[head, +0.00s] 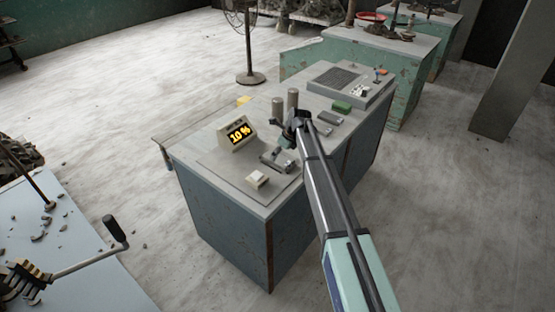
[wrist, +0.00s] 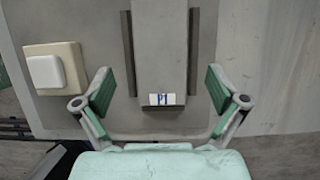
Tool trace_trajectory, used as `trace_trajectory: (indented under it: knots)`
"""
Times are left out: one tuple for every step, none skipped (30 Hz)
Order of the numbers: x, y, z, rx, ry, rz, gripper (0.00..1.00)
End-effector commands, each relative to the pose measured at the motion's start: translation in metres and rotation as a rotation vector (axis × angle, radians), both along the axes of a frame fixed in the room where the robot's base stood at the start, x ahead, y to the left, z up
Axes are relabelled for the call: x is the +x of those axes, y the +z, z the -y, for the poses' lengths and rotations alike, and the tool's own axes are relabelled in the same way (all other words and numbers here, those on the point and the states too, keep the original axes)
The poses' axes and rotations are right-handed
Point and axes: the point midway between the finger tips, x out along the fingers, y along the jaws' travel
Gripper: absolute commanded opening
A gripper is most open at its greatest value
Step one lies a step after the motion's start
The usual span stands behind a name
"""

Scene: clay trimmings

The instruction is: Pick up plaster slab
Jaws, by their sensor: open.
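A grey block, which looks like the plaster slab (wrist: 160,50), shows in the wrist view with a dark strip along each side and a "P1" label (wrist: 160,99) on its near end. My gripper (wrist: 158,80) is open, one green-padded finger on either side of the block's near end, with gaps between pads and block. Nothing is held. In the head view my gripper (head: 287,141) is over the workbench, partly hidden by my arm. Below it, a small grey piece with dark strips (head: 276,161) shows; I cannot tell its label there.
The blue-sided workbench (head: 225,225) carries a "10 %" display (head: 239,134), a white button on a beige plate (head: 257,180), two grey cylinders (head: 285,102) and a green block (head: 341,107). A fan (head: 246,40) stands behind. A pale blue table (head: 75,265) with a crank is at left.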

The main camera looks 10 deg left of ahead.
Motion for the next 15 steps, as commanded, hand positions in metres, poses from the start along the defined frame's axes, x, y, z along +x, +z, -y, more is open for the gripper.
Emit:
trace_trajectory:
  knots:
    - [0.002, -0.004, -0.002, 0.000, 0.000, -0.002, 0.96]
    - [0.003, -0.007, -0.003, 0.000, 0.000, -0.002, 0.96]
    - [0.004, -0.012, -0.004, 0.000, 0.000, -0.003, 0.96]
    - [0.005, -0.016, -0.005, 0.000, 0.000, -0.003, 0.96]
    - [0.006, -0.021, -0.007, 0.000, 0.001, -0.002, 0.96]
    - [0.007, -0.025, -0.008, 0.000, 0.001, -0.002, 0.96]
    - [0.008, -0.028, -0.009, 0.000, 0.000, -0.001, 0.96]
    - [0.008, -0.030, -0.010, 0.000, 0.000, -0.001, 0.96]
    - [0.008, -0.033, -0.010, 0.001, 0.000, -0.001, 0.96]
    - [0.008, -0.034, -0.011, 0.001, 0.000, -0.001, 0.96]
    - [0.008, -0.034, -0.011, 0.001, 0.000, -0.001, 0.96]
    - [0.008, -0.035, -0.011, 0.000, 0.000, 0.000, 0.96]
    - [0.008, -0.035, -0.011, 0.000, 0.000, 0.000, 0.96]
    - [0.008, -0.035, -0.010, 0.000, 0.000, 0.000, 0.96]
    - [0.008, -0.035, -0.010, 0.000, 0.000, 0.000, 0.96]
